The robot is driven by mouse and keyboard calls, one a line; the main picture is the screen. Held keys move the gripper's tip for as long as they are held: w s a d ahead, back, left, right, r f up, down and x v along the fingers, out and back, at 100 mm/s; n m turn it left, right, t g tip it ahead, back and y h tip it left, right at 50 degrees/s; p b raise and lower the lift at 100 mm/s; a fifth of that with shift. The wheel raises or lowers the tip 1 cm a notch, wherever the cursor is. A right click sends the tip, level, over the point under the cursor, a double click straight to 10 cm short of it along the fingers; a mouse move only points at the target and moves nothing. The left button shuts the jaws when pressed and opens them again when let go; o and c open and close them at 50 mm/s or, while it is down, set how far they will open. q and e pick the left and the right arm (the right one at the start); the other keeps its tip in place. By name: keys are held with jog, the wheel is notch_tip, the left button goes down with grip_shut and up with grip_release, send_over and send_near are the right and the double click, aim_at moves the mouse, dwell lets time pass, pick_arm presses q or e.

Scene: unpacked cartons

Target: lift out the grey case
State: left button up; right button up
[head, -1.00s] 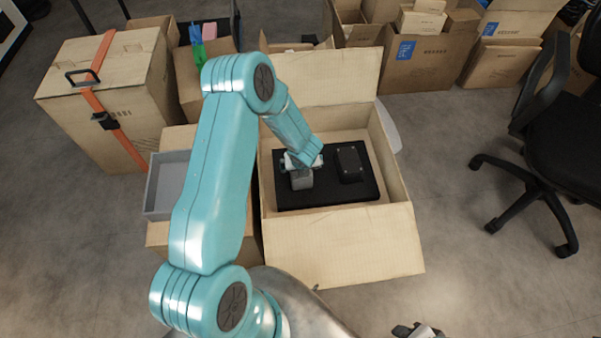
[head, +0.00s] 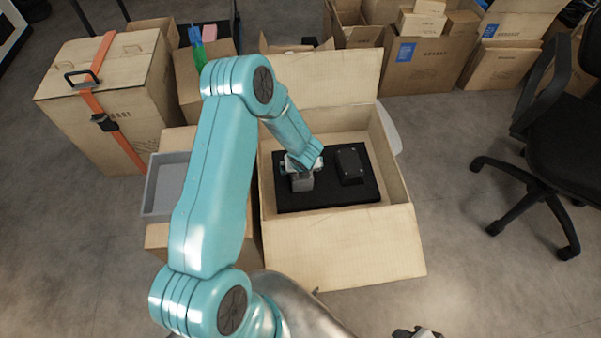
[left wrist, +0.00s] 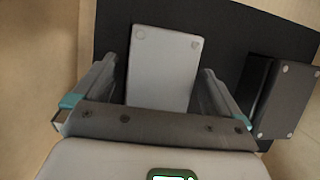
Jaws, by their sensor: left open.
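The grey case (head: 302,183) sits in the left part of the black foam insert (head: 330,203) inside the open carton (head: 345,245). My left gripper (head: 301,165) is over it, pointing down, and hides its far part in the head view. In the left wrist view, the grey case (left wrist: 162,70) lies between the two open fingers of my left gripper (left wrist: 160,78), with a gap on each side. At the bottom edge of the head view, a cut-off dark part (head: 417,332) may be my right gripper; its jaws cannot be made out.
A dark box (head: 350,166) sits in the foam to the right of the case, and it also shows in the left wrist view (left wrist: 287,100). Carton walls surround the foam. A grey bin (head: 165,188) stands left; an office chair (head: 565,130) stands right.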

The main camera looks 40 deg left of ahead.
pick_arm(q)
jog(key=c, duration=1.1)
jog(key=shift+r+p, duration=0.35)
jog(key=shift+p, duration=0.2)
notch_tip(320, 180, up, 20)
jog(key=p, duration=0.8)
jog(key=shift+p, duration=0.4)
